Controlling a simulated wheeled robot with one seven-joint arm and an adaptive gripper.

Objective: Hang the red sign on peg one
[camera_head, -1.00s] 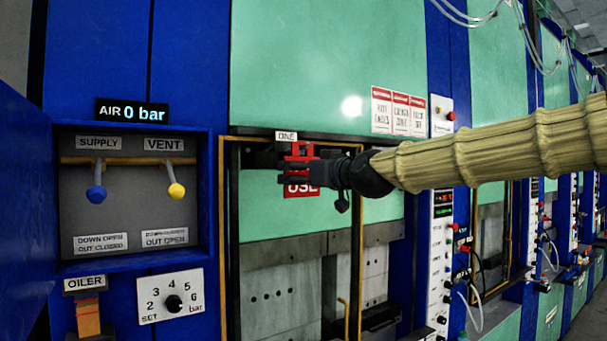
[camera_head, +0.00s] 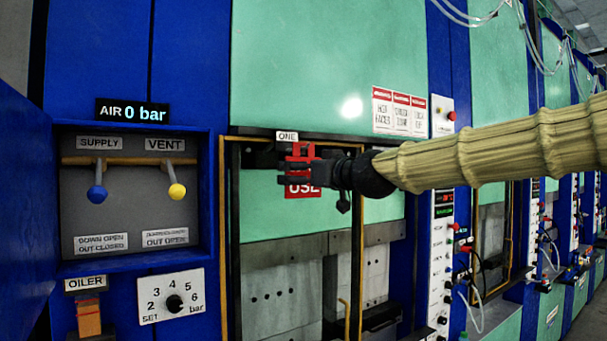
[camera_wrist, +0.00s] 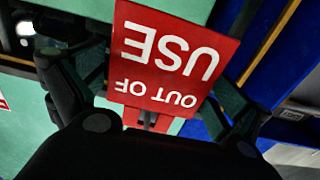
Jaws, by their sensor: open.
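The red sign (camera_head: 303,190) reads "OUT OF USE" and is upright in the head view, just below the small label "ONE" (camera_head: 287,136). It is upside down in the wrist view (camera_wrist: 165,58). My gripper (camera_head: 292,168) is at the upper part of the sign, with its dark fingers in front of it. In the wrist view the fingers stand apart on either side of the sign, and the gripper is open. The peg is hidden behind the sign and the fingers, so I cannot tell whether the sign rests on it.
The press opening has a yellow frame (camera_head: 223,250) around it. A blue cabinet with supply (camera_head: 97,193) and vent (camera_head: 176,191) levers stands at the left, its door open. White warning plates (camera_head: 399,110) are above my arm. A control column (camera_head: 441,250) stands to the right.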

